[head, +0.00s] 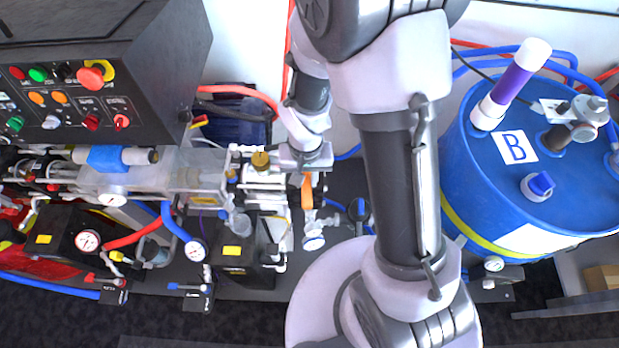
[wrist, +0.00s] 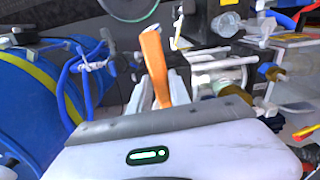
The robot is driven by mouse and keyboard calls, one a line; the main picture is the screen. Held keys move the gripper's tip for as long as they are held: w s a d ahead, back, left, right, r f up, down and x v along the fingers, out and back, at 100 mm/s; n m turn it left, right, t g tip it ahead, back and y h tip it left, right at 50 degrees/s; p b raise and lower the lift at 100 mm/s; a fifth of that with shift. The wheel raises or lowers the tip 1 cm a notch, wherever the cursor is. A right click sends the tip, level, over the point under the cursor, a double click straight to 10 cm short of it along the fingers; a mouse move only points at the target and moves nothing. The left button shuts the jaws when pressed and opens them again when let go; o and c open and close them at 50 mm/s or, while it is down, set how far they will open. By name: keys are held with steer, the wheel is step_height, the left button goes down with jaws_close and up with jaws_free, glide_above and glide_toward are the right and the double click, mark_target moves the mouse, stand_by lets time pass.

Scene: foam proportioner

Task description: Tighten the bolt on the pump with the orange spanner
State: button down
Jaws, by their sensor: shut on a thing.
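My gripper (head: 306,160) is shut on the orange spanner (head: 307,192) beside the pipework, left of my upper arm in the head view. In the wrist view, my gripper's fingers (wrist: 160,94) hold the spanner (wrist: 155,62), which sticks up and away between them. The pump (head: 264,198) seems to be the pale pipe-and-valve assembly just left of my gripper in the head view, but I cannot be sure. I cannot make out the bolt in either view. Whether the spanner touches anything is unclear.
A blue drum (head: 530,190) marked B stands at the right. A black control box (head: 100,70) with coloured buttons overhangs the pipework at the left. Gauges (head: 88,240), red and blue hoses and valves crowd the area around my gripper. My arm hides part of the middle.

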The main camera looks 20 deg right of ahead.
steer(key=shift+w+a+m+b, duration=0.25)
steer(key=shift+a+m+b, duration=0.35)
steer(key=shift+m, duration=0.3)
steer(key=shift+w+a+m+b, duration=0.25)
steer(key=shift+a+m+b, duration=0.2)
steer(key=shift+m+b, duration=0.35)
steer(key=shift+s+d+n, duration=0.1)
steer(key=shift+d+n, duration=0.1)
steer(key=shift+n, duration=0.1)
steer(key=c, duration=1.1)
jaws_free()
